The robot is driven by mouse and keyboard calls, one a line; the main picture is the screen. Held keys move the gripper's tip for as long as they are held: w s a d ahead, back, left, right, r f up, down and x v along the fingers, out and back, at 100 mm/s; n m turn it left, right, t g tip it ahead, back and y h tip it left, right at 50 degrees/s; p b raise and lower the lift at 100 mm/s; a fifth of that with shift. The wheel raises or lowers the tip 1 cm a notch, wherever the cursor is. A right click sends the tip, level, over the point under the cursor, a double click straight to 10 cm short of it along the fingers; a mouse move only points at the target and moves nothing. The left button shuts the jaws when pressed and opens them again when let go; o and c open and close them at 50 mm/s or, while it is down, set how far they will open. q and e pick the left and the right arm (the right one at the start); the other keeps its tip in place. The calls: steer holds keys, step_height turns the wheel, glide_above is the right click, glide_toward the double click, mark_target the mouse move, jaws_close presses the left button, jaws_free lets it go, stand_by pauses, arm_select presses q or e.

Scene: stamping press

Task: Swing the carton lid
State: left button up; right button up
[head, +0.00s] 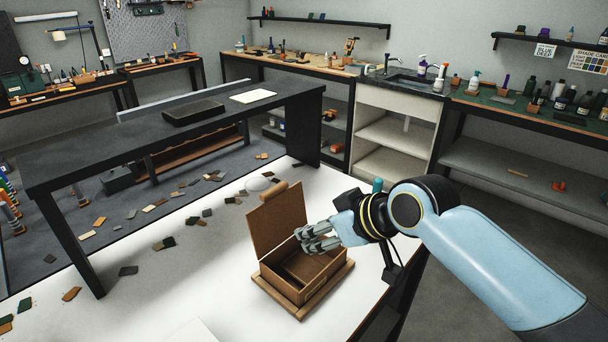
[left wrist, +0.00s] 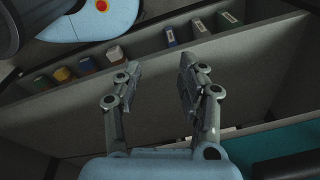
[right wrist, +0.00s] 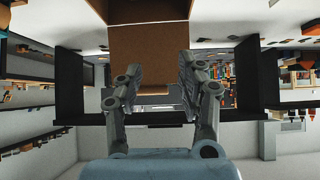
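A brown carton (head: 297,277) stands on a wooden board (head: 315,308) on the white table. Its lid (head: 276,222) is raised, standing up and leaning slightly back on the left side, and the inside looks empty and dark. My right gripper (head: 303,238) is over the carton's far part, with its fingers pointing left at the lid. In the right wrist view the gripper (right wrist: 160,75) is open, with the brown lid panel (right wrist: 148,48) ahead of its fingertips; I cannot tell whether they touch. My left gripper (left wrist: 155,75) is open and empty, away from the carton.
A wooden cylinder (head: 273,190) and a pale round object (head: 258,184) lie behind the lid. The white table (head: 150,305) has free room left of the carton. A dark bench (head: 185,128) stands behind, with scattered chips on the floor.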

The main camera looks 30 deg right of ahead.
step_height(320, 180, up, 5)
steer(key=w, duration=0.3)
steer(key=t, duration=0.2)
glide_toward(277, 191)
steer(key=x, duration=0.2)
steer(key=shift+w+d+f+y+b, duration=0.15)
steer(key=shift+w+f+y+b, duration=0.25)
steer(key=shift+b, duration=0.25)
steer(key=b+x, duration=0.6)
steer(key=x, duration=0.1)
steer(key=shift+f, duration=0.1)
steer(key=shift+c, duration=0.2)
steer(key=shift+s+r, duration=0.1)
steer(key=shift+r, duration=0.15)
steer(key=shift+c, duration=1.2)
arm_select(q)
steer(key=f, duration=0.6)
steer(key=shift+a, duration=0.35)
arm_select(e)
jaws_close()
